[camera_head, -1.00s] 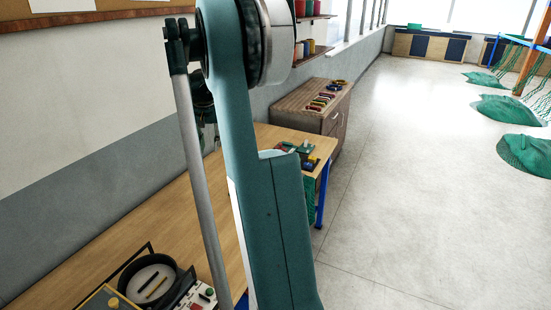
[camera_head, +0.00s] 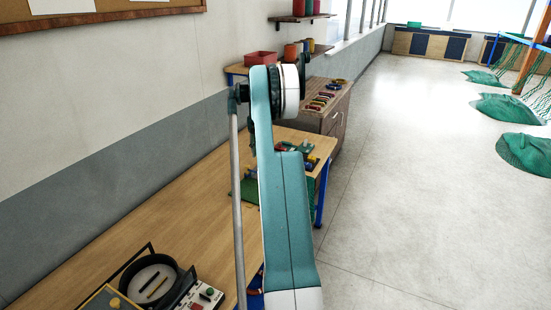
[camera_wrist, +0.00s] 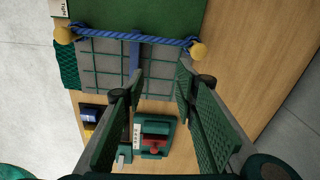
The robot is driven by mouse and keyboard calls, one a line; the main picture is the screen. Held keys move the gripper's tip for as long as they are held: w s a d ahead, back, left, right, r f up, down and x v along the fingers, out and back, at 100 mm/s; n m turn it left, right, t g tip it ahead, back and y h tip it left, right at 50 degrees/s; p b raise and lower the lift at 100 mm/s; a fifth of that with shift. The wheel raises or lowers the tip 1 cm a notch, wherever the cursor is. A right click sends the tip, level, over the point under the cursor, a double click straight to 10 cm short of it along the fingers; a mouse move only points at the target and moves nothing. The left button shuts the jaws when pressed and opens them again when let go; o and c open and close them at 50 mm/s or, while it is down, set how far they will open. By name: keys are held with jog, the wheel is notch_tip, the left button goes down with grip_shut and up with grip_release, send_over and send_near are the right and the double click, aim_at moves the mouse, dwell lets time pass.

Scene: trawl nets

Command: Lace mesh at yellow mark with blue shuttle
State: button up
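In the wrist view, a net mesh panel (camera_wrist: 105,62) with a dark green grid lies on the bench. A blue rope (camera_wrist: 110,34) runs along its top between two yellow knobs (camera_wrist: 64,35). A blue upright strip (camera_wrist: 134,58) crosses the panel. A blue piece (camera_wrist: 92,114) with something yellow beside it sits at lower left; I cannot tell if it is the shuttle. I cannot make out a yellow mark on the mesh. My gripper (camera_wrist: 158,82) is open and empty, its green fingers spread over the panel's lower edge.
A green holder (camera_wrist: 153,127) with a red part stands below the mesh. The wooden bench (camera_head: 165,225) runs along the wall. A black round bowl (camera_head: 150,281) and a button box (camera_head: 203,297) are near its front. A wooden cabinet (camera_head: 340,120) stands beyond.

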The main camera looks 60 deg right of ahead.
jog(key=shift+m+y, duration=0.3)
jog(key=shift+m, duration=0.3)
jog(key=s+d+f, duration=0.2)
jog(key=d, duration=0.1)
jog(key=s+d+f, duration=0.3)
jog(key=shift+s+d+f, duration=0.2)
jog(key=shift+d+f, duration=0.1)
jog(key=shift+f, duration=3.85)
grip_shut()
